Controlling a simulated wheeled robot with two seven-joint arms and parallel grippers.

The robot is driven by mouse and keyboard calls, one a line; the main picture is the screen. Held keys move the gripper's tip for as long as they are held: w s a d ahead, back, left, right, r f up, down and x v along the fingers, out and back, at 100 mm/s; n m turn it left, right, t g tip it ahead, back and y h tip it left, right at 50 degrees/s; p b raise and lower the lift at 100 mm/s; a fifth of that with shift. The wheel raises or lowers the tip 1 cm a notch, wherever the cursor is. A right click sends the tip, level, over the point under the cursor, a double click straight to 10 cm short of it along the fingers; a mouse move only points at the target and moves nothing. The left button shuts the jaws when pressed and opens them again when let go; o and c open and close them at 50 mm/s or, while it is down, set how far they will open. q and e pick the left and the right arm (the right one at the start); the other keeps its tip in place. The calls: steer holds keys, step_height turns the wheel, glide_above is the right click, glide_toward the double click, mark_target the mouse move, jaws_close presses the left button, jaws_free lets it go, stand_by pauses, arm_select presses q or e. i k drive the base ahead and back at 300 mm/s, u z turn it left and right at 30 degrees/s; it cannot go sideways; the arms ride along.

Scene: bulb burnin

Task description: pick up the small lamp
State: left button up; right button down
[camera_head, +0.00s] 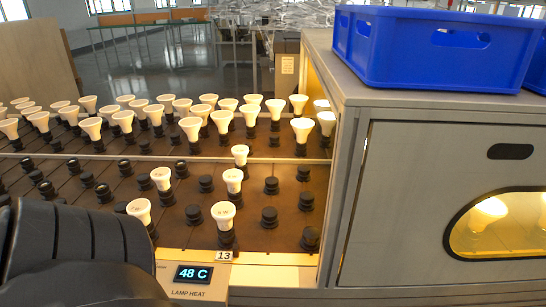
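Many white lamps stand upright in black sockets on a dark brown rack. Several smaller-looking ones are in the front part: a front lamp (223,213) above the number 13 tag, a lamp (233,179) behind it, a lamp (241,153) farther back, a lamp (161,178) to the left, and a lamp (140,210) at the front left. Their necks sit in black sockets. I cannot tell which one the task means. Neither gripper shows; a black ribbed part, seemingly of my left arm, fills the lower left and hides part of the rack.
Rows of larger-looking lamps (190,128) fill the rack's back. Empty black sockets (269,217) stand among the front lamps. A display (193,273) reads 48 C. A grey cabinet (415,200) with a lit window bounds the right side, with a blue crate (420,62) on top.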

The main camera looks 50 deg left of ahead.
mark_target(162, 176)
steer(key=z, duration=0.7)
steer(key=k, duration=1.25)
steer(key=u, duration=1.25)
